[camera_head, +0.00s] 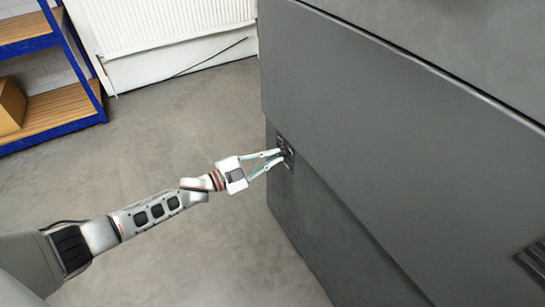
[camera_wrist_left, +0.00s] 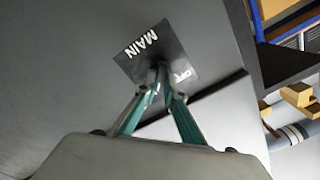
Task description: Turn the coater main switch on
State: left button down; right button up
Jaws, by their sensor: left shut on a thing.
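The coater (camera_head: 390,130) is a large dark grey cabinet filling the right of the head view. Its main switch (camera_head: 286,153) is a small dark plate on the lower front face, near the left edge. In the left wrist view the switch plate (camera_wrist_left: 150,48) carries the white word MAIN and a second, partly covered label. My left gripper (camera_head: 279,155) reaches the switch from the left and is shut on its dark knob. In the wrist view the fingertips (camera_wrist_left: 160,75) meet at the knob and hide most of it, so its turned position cannot be told. My right gripper is not in view.
A blue shelf rack with wooden boards (camera_head: 55,105) and a cardboard box (camera_head: 10,105) stands at the upper left. A white radiator (camera_head: 165,22) is on the back wall. The grey floor (camera_head: 180,130) between is clear.

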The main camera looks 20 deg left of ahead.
pick_arm(q)
jog(key=shift+f, duration=0.15)
jog(key=c, duration=2.1)
grip_release()
jog(key=shift+c, duration=0.2)
jog(key=v, duration=1.2)
jog(key=shift+a, duration=0.1)
